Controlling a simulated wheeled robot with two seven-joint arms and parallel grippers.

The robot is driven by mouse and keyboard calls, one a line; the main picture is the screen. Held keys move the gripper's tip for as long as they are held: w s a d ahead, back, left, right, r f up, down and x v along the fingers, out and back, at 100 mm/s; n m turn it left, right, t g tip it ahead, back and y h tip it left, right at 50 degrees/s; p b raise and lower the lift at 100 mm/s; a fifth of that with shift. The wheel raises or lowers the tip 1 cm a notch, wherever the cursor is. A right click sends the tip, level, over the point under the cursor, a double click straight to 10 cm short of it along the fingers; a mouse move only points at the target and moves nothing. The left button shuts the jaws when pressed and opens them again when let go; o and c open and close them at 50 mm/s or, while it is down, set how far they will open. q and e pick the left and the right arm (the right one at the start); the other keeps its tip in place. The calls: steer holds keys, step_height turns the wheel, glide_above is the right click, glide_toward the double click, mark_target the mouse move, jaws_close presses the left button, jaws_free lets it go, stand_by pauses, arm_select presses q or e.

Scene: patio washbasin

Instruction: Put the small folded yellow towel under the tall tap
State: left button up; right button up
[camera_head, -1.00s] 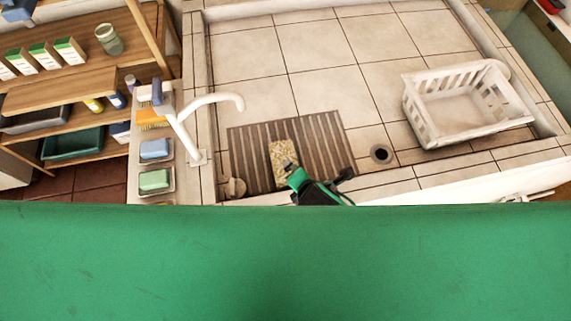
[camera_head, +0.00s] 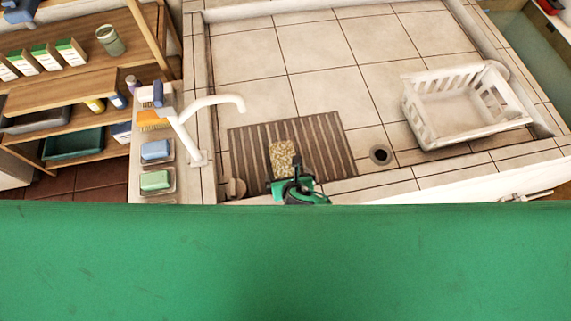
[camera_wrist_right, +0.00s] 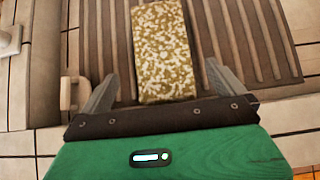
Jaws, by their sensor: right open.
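The small folded yellow towel (camera_head: 282,157), patterned with white, lies on a brown slatted mat (camera_head: 333,148) in the basin. The tall white tap (camera_head: 186,130) stands on the basin's left edge, its spout arching right; the towel lies right of and nearer me than the spout end. My right gripper (camera_head: 290,181) is at the towel's near end. In the right wrist view, its open fingers (camera_wrist_right: 160,78) stand either side of the towel (camera_wrist_right: 163,50), with gaps on both sides. Whether they reach down to its level is unclear. My left gripper is not in view.
A white slotted basket (camera_head: 465,105) stands at the right in the tiled basin, near a round drain (camera_head: 380,154). The tiles behind the mat are clear.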

mark_target(286, 166)
steer(key=shift+x, duration=0.9)
steer(key=shift+w+f+p, duration=0.2)
steer(key=shift+w+p, duration=0.2)
steer(key=shift+w, duration=0.15)
steer(key=shift+p+x, duration=0.45)
steer(key=shift+x, duration=1.6)
steer(key=shift+d, duration=0.15)
steer(key=c, duration=1.2)
steer(key=shift+o, duration=0.2)
